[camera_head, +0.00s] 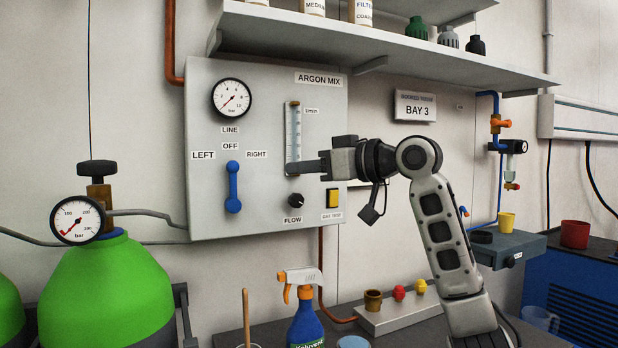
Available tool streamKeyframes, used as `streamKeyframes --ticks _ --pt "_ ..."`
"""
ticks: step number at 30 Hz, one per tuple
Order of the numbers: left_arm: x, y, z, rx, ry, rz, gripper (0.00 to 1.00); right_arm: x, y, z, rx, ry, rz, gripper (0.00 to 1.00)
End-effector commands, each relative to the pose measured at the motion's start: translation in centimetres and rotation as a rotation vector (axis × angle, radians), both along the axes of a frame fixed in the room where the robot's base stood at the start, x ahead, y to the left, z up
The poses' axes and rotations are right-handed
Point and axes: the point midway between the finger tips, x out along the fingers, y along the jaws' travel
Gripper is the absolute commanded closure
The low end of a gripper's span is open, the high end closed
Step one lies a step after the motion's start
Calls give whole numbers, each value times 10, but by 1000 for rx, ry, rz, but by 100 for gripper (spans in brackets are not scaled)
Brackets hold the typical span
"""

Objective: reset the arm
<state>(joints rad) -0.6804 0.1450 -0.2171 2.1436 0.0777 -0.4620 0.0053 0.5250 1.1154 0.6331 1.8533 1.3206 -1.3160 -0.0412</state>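My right arm comes in from the lower right and bends at its wrist, reaching left. Its gripper (300,167) is in front of the grey ARGON MIX panel (268,85), over the lower end of the flow tube (294,130). The fingers show side-on as one dark bar, so I cannot tell if they are open or shut, or if they touch the panel. Nothing shows held in them. The blue lever (233,187) hangs below the OFF label, left of the gripper. My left gripper is not in view.
A green gas cylinder (105,290) with a gauge (77,220) stands at left. A blue spray bottle (305,318) and a block with coloured caps (398,314) are on the bench below. A shelf (300,35) overhangs the panel. A red cup (574,234) is at right.

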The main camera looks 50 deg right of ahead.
Motion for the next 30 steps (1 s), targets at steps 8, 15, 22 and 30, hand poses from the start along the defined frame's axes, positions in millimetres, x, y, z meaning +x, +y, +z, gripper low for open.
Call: streamKeyframes --ticks 8,15,22,30 --pt "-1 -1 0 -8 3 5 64 -5 0 1 0 1 1 77" --pt "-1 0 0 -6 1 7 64 -5 0 1 0 1 0 77" --pt "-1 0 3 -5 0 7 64 -5 0 4 0 0 0 77" --pt "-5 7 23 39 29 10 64 -5 0 53 0 0 0 77"
